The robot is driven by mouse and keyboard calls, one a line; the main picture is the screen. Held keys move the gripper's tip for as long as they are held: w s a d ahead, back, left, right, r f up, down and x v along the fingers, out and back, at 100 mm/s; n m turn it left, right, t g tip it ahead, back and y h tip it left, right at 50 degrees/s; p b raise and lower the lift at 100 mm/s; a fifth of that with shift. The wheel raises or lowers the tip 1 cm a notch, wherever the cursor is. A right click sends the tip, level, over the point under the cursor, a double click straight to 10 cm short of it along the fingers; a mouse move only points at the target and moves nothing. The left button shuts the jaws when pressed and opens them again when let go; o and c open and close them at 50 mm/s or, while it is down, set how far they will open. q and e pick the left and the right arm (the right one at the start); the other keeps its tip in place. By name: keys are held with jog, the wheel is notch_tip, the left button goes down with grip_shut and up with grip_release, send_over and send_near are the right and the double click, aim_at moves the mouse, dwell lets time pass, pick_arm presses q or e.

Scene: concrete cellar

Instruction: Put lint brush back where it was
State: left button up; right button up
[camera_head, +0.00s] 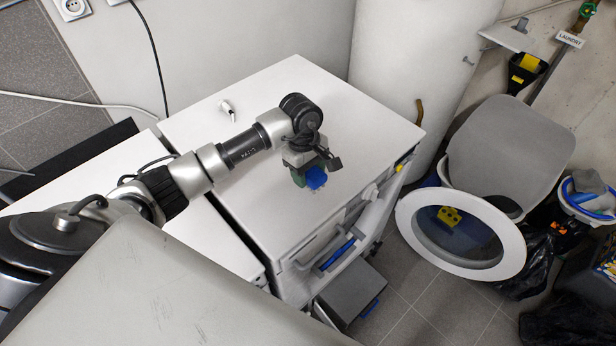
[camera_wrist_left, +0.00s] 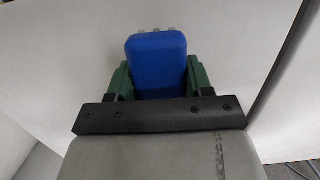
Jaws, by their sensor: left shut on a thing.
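My left gripper (camera_head: 307,178) reaches over the white cabinet (camera_head: 270,100) and points down near its front right part. Its green fingers are shut on a blue block-shaped thing, which I take to be the lint brush (camera_head: 317,178). In the left wrist view the brush (camera_wrist_left: 157,62) sits between the two green fingers, with small pale bits showing past its far end. I cannot tell whether the brush touches the cabinet top. My right gripper is not in view.
A small white item (camera_head: 227,109) lies on the cabinet top toward the back left; most of the top is clear. A white cylinder (camera_head: 400,60) stands behind.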

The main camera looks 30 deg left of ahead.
aim_at(308, 183)
pick_arm(q)
jog(key=shift+s+a+f, duration=0.1)
jog(key=shift+f, duration=0.2)
notch_tip(308, 183, down, 2)
jog(key=shift+f+p, duration=0.25)
jog(key=shift+p, duration=0.4)
jog(key=shift+f, duration=0.6)
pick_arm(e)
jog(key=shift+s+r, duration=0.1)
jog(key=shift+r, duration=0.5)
pick_arm(q)
jog(key=o, duration=0.4)
jog(key=shift+f, duration=0.1)
jog(key=o, duration=0.5)
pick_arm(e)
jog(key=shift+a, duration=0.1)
